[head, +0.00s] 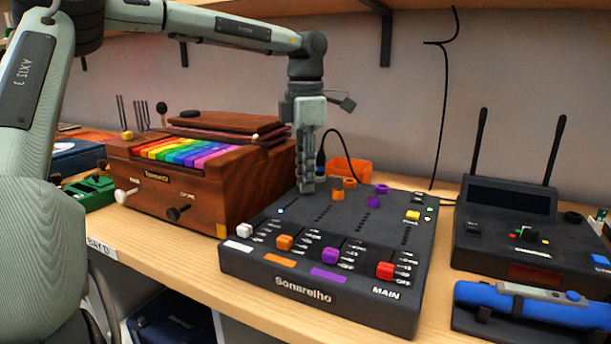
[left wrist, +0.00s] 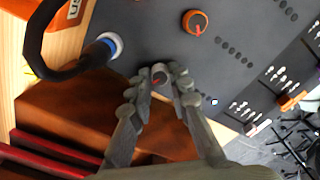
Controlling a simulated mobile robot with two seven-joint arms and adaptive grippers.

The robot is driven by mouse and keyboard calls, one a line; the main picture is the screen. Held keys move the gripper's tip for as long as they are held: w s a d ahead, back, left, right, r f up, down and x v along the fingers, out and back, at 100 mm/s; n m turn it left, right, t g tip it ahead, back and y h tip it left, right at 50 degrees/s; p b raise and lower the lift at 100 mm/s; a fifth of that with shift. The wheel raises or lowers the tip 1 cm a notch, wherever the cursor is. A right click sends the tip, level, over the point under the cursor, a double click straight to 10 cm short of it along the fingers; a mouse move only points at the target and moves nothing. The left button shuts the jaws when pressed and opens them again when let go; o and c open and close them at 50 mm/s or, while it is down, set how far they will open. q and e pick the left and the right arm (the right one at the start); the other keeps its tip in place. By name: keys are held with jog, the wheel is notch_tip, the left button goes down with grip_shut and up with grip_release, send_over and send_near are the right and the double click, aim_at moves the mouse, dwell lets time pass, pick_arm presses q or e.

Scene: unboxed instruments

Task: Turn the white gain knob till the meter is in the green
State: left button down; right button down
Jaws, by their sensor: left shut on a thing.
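The black mixer (head: 345,278) marked "Sonarelho" stands on the wooden shelf. My left gripper (head: 306,186) points down at the mixer's back left corner. In the left wrist view its fingertips (left wrist: 160,76) are closed on a small pale knob (left wrist: 158,69) with a red mark. In the head view the fingers hide this knob. The meter of the white channel is a short row of dots. One pale blue light (left wrist: 213,101) is lit at its fader end, also visible in the head view (head: 281,210); I see no green light there. My right gripper is not in view.
Orange knobs (head: 338,196) and purple knobs (head: 374,201) stand right of the gripper. A wooden instrument (head: 190,215) with coloured keys is close on the left. A black cable (left wrist: 75,68) plugs in beside the fingers. A device with two antennas (head: 520,262) stands right.

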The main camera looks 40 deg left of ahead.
pick_arm(q)
jog(key=c, duration=1.4)
grip_release()
notch_tip(320, 180, up, 12)
jog(key=shift+r, duration=0.1)
